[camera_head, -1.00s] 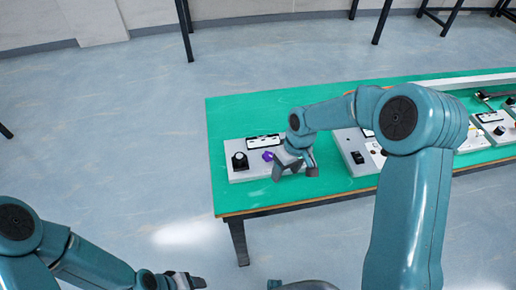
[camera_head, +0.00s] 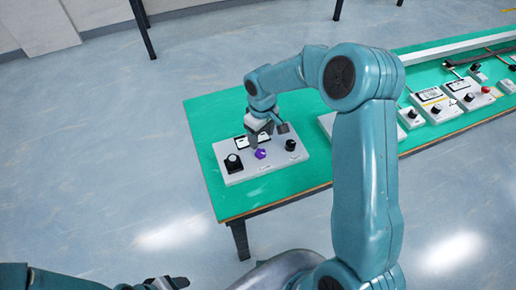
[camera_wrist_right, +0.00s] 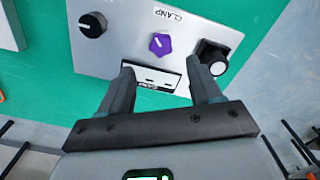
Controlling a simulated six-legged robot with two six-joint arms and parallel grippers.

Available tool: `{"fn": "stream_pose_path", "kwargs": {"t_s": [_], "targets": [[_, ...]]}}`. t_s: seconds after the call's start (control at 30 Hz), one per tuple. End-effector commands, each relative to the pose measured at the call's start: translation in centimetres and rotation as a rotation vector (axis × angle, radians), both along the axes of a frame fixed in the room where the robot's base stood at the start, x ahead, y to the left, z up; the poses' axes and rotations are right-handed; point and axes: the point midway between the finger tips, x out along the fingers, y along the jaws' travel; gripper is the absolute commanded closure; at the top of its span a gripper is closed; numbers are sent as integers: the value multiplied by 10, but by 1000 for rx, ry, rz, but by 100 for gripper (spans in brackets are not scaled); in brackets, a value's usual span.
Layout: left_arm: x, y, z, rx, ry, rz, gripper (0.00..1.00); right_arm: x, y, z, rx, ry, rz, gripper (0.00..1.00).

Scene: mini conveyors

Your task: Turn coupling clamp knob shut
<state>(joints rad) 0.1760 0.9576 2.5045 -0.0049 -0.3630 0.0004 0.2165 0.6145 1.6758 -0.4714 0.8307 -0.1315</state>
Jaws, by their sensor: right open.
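The purple clamp knob (camera_head: 260,154) is on a light grey panel (camera_head: 233,178) at the near left end of the green table. In the right wrist view the purple knob (camera_wrist_right: 160,43) is below the printed word CLAMP, with a short pointer mark on its face. My right gripper (camera_head: 262,137) is over the panel, just behind the knob. In the wrist view my right gripper (camera_wrist_right: 163,72) is open and empty, its fingers apart and the knob beyond the tips, between their lines. My left gripper (camera_head: 166,284) is low at the bottom edge, its jaws unclear.
A display plate (camera_wrist_right: 158,78) lies between my fingers. More panels and small devices (camera_head: 435,103) stand farther right on the green table (camera_head: 203,112).

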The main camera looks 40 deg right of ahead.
Motion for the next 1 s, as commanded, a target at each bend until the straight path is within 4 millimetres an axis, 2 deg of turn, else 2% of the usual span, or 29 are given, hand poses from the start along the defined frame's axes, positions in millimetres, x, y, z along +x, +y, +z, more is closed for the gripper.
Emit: {"fn": "stream_pose_path", "kwargs": {"t_s": [0.1,0.33,0.5,0.77,0.8,0.97,1.0], "targets": [[0,0,5,0,0,0,36,-1,1,-29,2,7,1,36],[0,0,9,0,0,0,36,3,3,-70,1,2,2,36],[0,0,10,0,0,0,36,4,5,-84,1,0,3,36],[0,0,10,0,0,0,36,6,5,-86,0,-1,3,36],[0,0,10,0,0,0,36,6,5,-86,0,-1,3,40],[0,0,10,0,0,0,36,5,5,-85,0,0,3,92],[0,0,10,0,0,0,36,5,5,-85,0,0,3,93]]}}
